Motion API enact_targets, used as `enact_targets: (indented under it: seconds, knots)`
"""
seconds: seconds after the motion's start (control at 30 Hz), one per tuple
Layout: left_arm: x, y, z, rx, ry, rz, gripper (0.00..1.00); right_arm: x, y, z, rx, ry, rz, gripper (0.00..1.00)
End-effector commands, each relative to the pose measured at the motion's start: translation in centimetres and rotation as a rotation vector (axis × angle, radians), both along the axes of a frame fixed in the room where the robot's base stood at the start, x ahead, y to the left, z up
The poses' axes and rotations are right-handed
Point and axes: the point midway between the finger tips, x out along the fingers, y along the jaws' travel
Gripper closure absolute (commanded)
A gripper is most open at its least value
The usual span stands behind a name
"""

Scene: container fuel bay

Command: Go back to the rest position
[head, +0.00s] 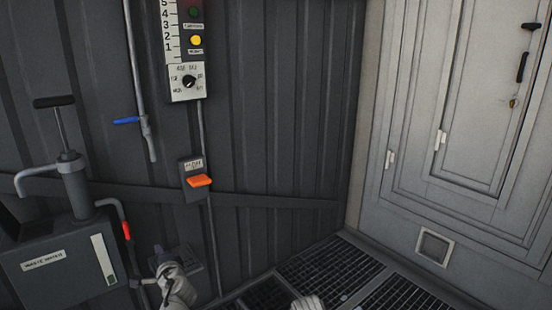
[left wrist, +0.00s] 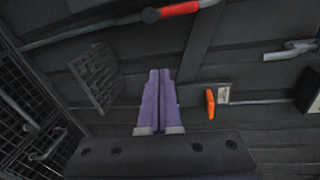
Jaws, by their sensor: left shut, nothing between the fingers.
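My left gripper (head: 161,252) is low in the head view, in front of the dark corrugated wall, with its white wrist below it. In the left wrist view its two purple fingers (left wrist: 159,72) lie side by side, shut with nothing between them. It is apart from the orange switch lever (head: 199,181), which sits above and to its right on the wall. That lever also shows in the left wrist view (left wrist: 210,103). A small white part, perhaps of my right arm, shows at the bottom edge of the head view; no right fingers are visible.
A grey hand-pump tank (head: 62,262) and a red-handled pipe (head: 126,230) stand left of the gripper. A louvred vent (left wrist: 97,77) is on the wall nearby. A blue valve handle (head: 126,121) and dial panel (head: 187,82) are higher. Floor grating (head: 330,264) and a pale door (head: 450,130) lie right.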

Motion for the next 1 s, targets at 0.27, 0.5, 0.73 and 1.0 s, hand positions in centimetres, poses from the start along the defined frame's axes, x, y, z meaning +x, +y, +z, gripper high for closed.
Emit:
enact_targets:
  seconds: [0.27, 0.5, 0.73, 1.0]
  knots:
    - [-6.0, -14.9, -9.5, -0.713, 0.199, 0.297, 1.00, 0.0, 0.0, 2.4, -0.001, 0.001, 0.001, 0.50]
    - [-14.2, -26.2, -13.4, -0.994, 0.510, 0.490, 1.00, 0.0, 0.0, 3.4, -0.002, 0.000, 0.002, 0.50]
    - [-20.3, -32.2, -11.5, -1.080, 0.738, 0.602, 1.00, 0.0, -0.1, 6.3, -0.002, 0.000, 0.002, 0.50]
    - [-20.1, -32.1, -4.6, -1.081, 0.731, 0.602, 1.00, 0.0, 0.0, 13.2, -0.002, 0.001, -0.001, 0.50]
